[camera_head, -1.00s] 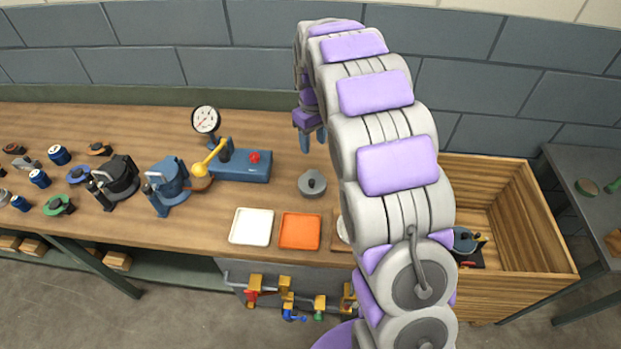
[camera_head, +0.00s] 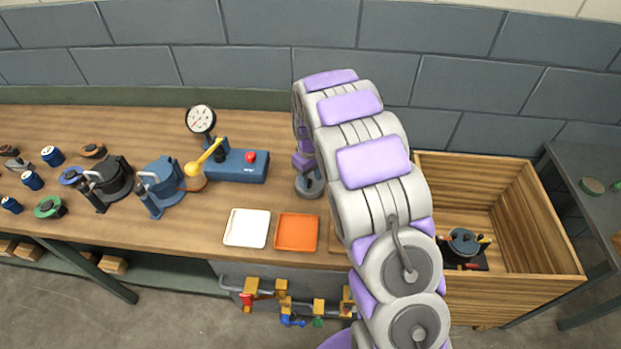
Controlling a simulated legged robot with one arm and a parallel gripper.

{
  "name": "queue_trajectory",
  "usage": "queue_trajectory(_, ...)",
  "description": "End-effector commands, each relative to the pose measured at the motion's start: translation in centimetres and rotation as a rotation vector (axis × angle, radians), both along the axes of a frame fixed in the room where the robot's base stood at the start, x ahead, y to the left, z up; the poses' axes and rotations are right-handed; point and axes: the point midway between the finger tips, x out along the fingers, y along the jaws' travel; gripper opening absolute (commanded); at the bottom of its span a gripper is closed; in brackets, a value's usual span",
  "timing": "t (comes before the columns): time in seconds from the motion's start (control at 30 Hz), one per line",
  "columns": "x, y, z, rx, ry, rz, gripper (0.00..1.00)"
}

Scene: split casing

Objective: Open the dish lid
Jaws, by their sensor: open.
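The round grey dish with its lid (camera_head: 309,189) stands on the wooden bench, right of the blue press-like device and behind the orange tray. Its lid appears to be on, but my wrist covers the top and the knob. My gripper (camera_head: 309,174) points down over the dish, close to the lid. The fingertips are small and partly hidden, and I cannot tell whether they touch the knob. The gripper is open and holds nothing that I can see.
A white tray (camera_head: 247,228) and an orange tray (camera_head: 296,232) lie in front of the dish. A blue device with a yellow lever (camera_head: 238,165) and a gauge (camera_head: 201,119) stand left. A wooden crate (camera_head: 500,290) stands right.

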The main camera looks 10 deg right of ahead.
Motion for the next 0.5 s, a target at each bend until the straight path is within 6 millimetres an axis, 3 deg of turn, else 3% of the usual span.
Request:
queue_trajectory(0.27, 0.00, 0.04, -0.15, 0.000, 0.000, 0.001, 0.48)
queue_trajectory(0.5, 0.01, -0.11, -0.16, 0.001, 0.000, 0.000, 0.27)
